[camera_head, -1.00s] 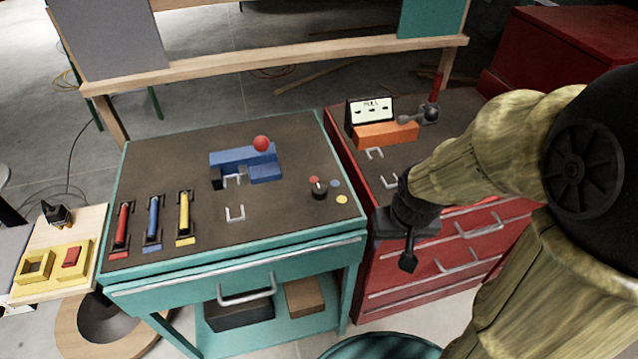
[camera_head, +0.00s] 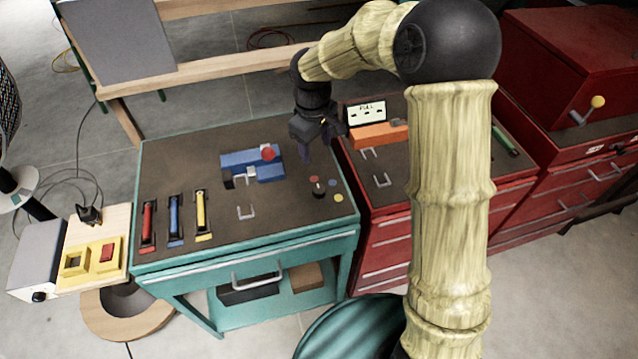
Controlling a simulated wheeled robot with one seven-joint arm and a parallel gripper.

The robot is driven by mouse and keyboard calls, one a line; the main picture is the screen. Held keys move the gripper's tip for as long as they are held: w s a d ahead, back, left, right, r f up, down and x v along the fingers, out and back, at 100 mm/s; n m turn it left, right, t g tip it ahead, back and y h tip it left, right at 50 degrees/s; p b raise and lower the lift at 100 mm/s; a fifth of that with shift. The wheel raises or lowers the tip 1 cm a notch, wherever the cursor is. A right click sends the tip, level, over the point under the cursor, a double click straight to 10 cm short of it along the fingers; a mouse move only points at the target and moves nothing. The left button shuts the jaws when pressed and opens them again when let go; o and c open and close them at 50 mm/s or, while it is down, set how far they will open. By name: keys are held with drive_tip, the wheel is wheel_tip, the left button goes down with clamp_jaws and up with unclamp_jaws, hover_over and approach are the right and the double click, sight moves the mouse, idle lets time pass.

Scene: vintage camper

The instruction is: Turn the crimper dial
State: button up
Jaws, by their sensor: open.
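The crimper dial looks to be the small black knob (camera_head: 319,187) on the brown top of the teal bench, with red, blue and yellow dots around it. The blue crimper block (camera_head: 238,158) with a red ball (camera_head: 268,152) is left of the dial. My gripper (camera_head: 318,152) is open and empty, pointing down above the back right part of the bench top. It appears just above and behind the dial in the picture, apart from it. The dial is in plain view; its exact pointer direction is too small to tell.
Red, blue and yellow handled tools (camera_head: 174,220) lie at the bench's left. The red cabinet (camera_head: 385,215) stands close on the right, with an orange block (camera_head: 375,136) and a sign (camera_head: 366,113) on top.

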sight(319, 189)
drive_tip(key=f, duration=0.5)
drive_tip(key=f+p, duration=0.1)
drive_tip(key=f, duration=0.5)
drive_tip(key=f+p, duration=0.1)
drive_tip(key=f, duration=0.5)
drive_tip(key=shift+w+d+f, duration=0.2)
drive_tip(key=shift+w+d, duration=0.1)
drive_tip(key=shift+w, duration=0.1)
drive_tip(key=shift+c, duration=0.3)
drive_tip(key=c, duration=0.9)
